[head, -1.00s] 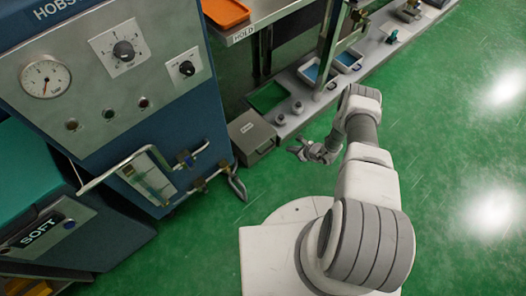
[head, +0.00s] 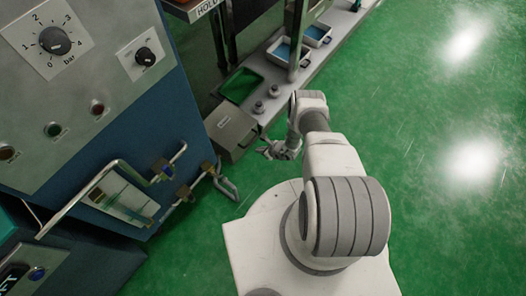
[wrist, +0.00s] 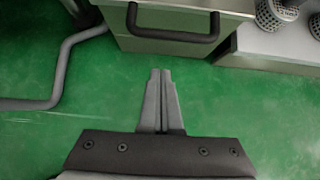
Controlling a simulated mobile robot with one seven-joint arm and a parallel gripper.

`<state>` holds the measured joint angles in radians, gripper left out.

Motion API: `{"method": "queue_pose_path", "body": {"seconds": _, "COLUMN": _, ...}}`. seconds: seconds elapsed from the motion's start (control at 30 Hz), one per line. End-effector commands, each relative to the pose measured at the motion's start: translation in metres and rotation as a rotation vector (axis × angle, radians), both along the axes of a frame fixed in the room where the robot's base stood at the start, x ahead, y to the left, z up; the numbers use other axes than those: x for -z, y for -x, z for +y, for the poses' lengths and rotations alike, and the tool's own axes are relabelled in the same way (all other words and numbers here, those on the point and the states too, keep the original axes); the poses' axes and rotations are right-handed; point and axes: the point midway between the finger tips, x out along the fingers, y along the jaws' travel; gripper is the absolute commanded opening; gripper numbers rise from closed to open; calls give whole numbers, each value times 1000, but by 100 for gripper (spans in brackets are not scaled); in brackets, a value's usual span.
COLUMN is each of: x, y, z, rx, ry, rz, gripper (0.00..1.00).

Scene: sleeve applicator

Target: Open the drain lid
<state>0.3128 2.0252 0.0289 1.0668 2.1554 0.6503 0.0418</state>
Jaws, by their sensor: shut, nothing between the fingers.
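A low grey box (head: 228,124) stands on the floor beside the blue machine in the head view. Its top bears a small label too small to read, and the top looks shut. I take this top as the drain lid. In the wrist view the box's front (wrist: 170,42) shows at the top, with a dark U-shaped handle (wrist: 172,36) on it. My gripper (wrist: 161,72) is shut and empty, just short of the handle in the picture and apart from it. In the head view my gripper (head: 265,152) is by the box's right front corner.
Bent metal pipes (head: 213,172) with valves stick out left of the box; a grey tube (wrist: 62,75) shows left of my gripper. A low ledge (head: 275,92) with a green tray (head: 241,86) runs behind. Green floor (head: 440,200) is clear to the right.

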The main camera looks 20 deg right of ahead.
Motion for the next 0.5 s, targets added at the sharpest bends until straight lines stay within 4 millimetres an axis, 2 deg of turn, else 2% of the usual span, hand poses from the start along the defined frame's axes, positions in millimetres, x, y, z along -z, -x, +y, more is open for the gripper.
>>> {"method": "queue_pose_path", "body": {"seconds": 0.03, "x": 14, "y": -5, "z": 4, "rx": -4, "ry": 1, "rz": -2, "gripper": 0}}
{"method": "queue_pose_path", "body": {"seconds": 0.23, "x": 40, "y": -23, "z": 17, "rx": -4, "ry": 1, "rz": -2, "gripper": 0}}
{"method": "queue_pose_path", "body": {"seconds": 0.27, "x": 40, "y": -25, "z": 19, "rx": -4, "ry": 1, "rz": -2, "gripper": 0}}
{"method": "queue_pose_path", "body": {"seconds": 0.3, "x": 26, "y": -26, "z": 18, "rx": -3, "ry": 0, "rz": -1, "gripper": 0}}
{"method": "queue_pose_path", "body": {"seconds": 0.5, "x": 6, "y": -28, "z": 20, "rx": -1, "ry": 0, "rz": 0, "gripper": 0}}
